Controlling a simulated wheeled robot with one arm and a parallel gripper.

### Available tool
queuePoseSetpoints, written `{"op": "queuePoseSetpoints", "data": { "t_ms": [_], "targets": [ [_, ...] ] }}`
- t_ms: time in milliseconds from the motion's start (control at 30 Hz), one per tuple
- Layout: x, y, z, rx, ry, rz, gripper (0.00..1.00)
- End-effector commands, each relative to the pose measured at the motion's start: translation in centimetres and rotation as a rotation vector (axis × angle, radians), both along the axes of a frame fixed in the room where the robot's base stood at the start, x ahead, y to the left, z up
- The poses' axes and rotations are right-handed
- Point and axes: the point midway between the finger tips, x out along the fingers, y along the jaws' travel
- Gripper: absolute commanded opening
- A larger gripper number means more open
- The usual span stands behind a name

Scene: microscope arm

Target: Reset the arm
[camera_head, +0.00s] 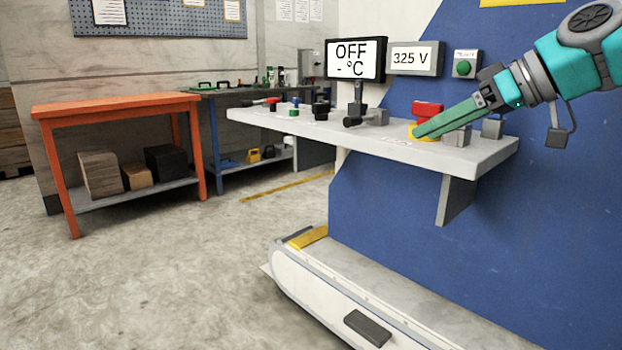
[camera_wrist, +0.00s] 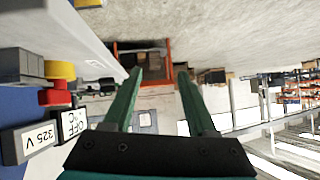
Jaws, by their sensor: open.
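My teal arm (camera_head: 575,60) reaches in from the upper right in the head view. My gripper (camera_head: 420,131) has green fingers that point down and left, in front of the red and yellow button (camera_head: 428,112) as seen from the head. The head view shows the fingers nearly overlapping. In the wrist view my gripper (camera_wrist: 159,73) has its two fingers wide apart with nothing between them. There the button (camera_wrist: 58,70) lies left of the fingers, apart from them.
A white shelf (camera_head: 470,158) on the blue panel (camera_head: 400,215) holds several controls. Screens read OFF (camera_head: 356,60) and 325 V (camera_head: 415,58); a green-button box (camera_head: 466,64) is beside them. An orange table (camera_head: 115,103) stands at left. The floor between is clear.

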Motion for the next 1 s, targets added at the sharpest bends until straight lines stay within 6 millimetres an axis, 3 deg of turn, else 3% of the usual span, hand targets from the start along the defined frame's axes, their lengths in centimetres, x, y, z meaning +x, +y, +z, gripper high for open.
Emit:
{"op": "queuePoseSetpoints", "data": {
  "t_ms": [100,200,467,733,1000],
  "targets": [
    [-1.7,3.8,-2.5,-0.039,0.11,0.008,0.57],
    [-3.1,6.3,-5.2,-0.079,0.202,-0.007,0.57],
    [-8.3,10.6,-13.7,-0.212,0.44,-0.087,0.57],
    [-15.1,10.7,-23.7,-0.37,0.665,-0.249,0.57],
    [-23.7,7.4,-32.9,-0.52,0.867,-0.462,0.57]
  ]
}}
